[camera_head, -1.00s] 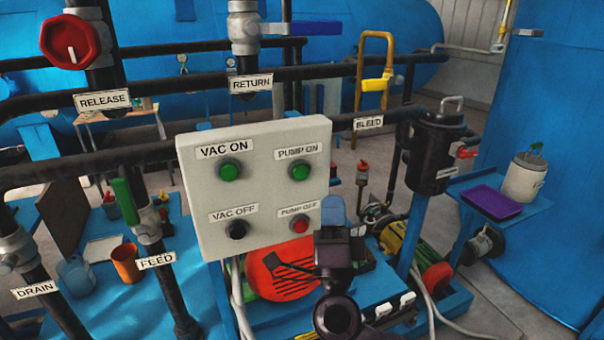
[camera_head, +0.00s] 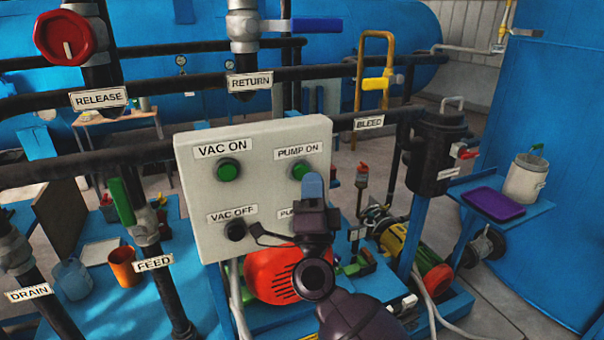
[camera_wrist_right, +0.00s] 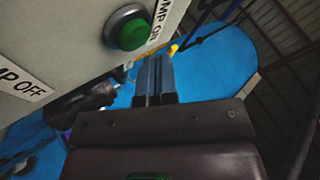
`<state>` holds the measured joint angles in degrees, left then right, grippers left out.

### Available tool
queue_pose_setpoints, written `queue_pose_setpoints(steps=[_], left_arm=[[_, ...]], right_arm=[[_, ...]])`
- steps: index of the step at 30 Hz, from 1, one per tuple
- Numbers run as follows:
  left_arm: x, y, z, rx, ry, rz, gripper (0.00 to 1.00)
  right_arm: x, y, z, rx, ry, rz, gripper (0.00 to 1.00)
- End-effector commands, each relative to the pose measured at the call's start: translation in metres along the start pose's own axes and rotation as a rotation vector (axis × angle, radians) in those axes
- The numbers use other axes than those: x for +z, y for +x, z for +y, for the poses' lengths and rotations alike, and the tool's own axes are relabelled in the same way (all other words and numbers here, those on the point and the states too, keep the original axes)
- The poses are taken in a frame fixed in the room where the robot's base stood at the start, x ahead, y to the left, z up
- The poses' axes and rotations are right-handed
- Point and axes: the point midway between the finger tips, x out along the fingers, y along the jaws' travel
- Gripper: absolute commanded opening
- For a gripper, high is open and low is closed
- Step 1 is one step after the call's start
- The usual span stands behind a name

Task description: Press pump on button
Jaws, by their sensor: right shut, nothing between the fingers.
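The white control panel (camera_head: 265,210) carries the green PUMP ON button (camera_head: 299,168) at its upper right, under its label. The button also shows in the right wrist view (camera_wrist_right: 128,28), at the upper left, with the fingers apart from it in the picture. My right gripper (camera_head: 312,184) is shut and empty in front of the panel, its blue-grey fingertips just below and right of the button, overlapping its lower edge in the head view. The same fingers (camera_wrist_right: 155,78) point up in the wrist view. The PUMP OFF button is hidden behind my gripper. My left gripper is not in view.
The green VAC ON button (camera_head: 228,170) and black VAC OFF button (camera_head: 235,231) are on the panel's left side. Black pipes with valves run around the panel. A red motor (camera_head: 270,275) sits below it, and a black canister (camera_head: 432,155) stands to the right.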

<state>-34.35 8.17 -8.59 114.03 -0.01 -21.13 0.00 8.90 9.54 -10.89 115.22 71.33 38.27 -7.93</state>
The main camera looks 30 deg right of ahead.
Motion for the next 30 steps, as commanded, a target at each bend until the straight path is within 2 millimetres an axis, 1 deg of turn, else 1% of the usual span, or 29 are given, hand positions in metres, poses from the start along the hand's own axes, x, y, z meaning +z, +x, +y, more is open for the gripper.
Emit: queue_pose_setpoints(steps=[13, 30], left_arm=[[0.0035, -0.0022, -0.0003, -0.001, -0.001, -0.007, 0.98], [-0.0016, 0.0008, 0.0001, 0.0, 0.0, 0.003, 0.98]], right_arm=[[-0.0001, -0.0002, -0.0001, 0.0, 0.0, 0.0, 0.0], [-0.0001, -0.0003, -0.0001, 0.0, 0.0, 0.0, 0.0]])
